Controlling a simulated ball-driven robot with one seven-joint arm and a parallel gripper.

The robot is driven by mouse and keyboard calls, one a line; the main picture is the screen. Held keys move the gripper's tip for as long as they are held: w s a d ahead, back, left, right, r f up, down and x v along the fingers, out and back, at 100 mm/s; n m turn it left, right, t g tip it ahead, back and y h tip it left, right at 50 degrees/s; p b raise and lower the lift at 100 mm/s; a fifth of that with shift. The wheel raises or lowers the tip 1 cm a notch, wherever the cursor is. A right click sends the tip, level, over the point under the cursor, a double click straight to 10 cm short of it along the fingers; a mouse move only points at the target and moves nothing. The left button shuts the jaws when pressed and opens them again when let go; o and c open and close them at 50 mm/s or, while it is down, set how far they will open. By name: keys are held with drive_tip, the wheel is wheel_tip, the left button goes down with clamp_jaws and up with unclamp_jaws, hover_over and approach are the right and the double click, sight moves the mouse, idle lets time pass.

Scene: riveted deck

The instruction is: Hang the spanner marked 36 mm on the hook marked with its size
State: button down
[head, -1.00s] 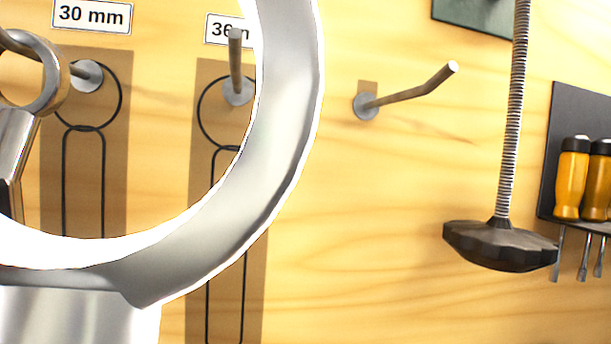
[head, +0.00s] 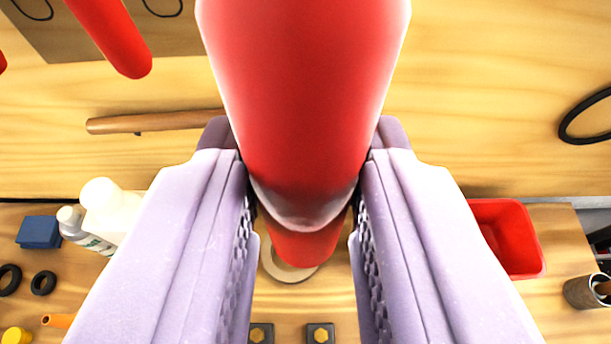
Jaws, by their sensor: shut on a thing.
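My gripper (head: 303,225) has two pale purple fingers. It is shut on the thick red handle of the spanner (head: 303,90), which fills the upper middle of the view. The handle's lower end shows between the fingers. The spanner's silver ring end, its size mark, the hooks and their labels are all out of the present view. A brown panel (head: 110,40) with parts of black outlines shows on the wooden board at upper left.
Another red handle (head: 118,40) hangs at upper left, left of the held one. A wooden rod (head: 150,122) lies across the board. White bottles (head: 110,210) and a blue block (head: 40,232) stand on the bench at left. A red bin (head: 507,235) is at right.

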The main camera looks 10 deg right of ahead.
drive_tip(key=w+r+b+x, duration=0.1)
drive_tip(key=b+x, duration=0.4)
drive_tip(key=x, duration=0.5)
drive_tip(key=shift+r+b, duration=0.4)
drive_tip(key=shift+r, duration=0.2)
drive_tip(key=shift+w+d, duration=0.1)
drive_tip(key=shift+w, duration=0.1)
idle(0.5)
drive_tip(key=c, duration=0.8)
unclamp_jaws()
drive_tip(key=shift+s, duration=0.1)
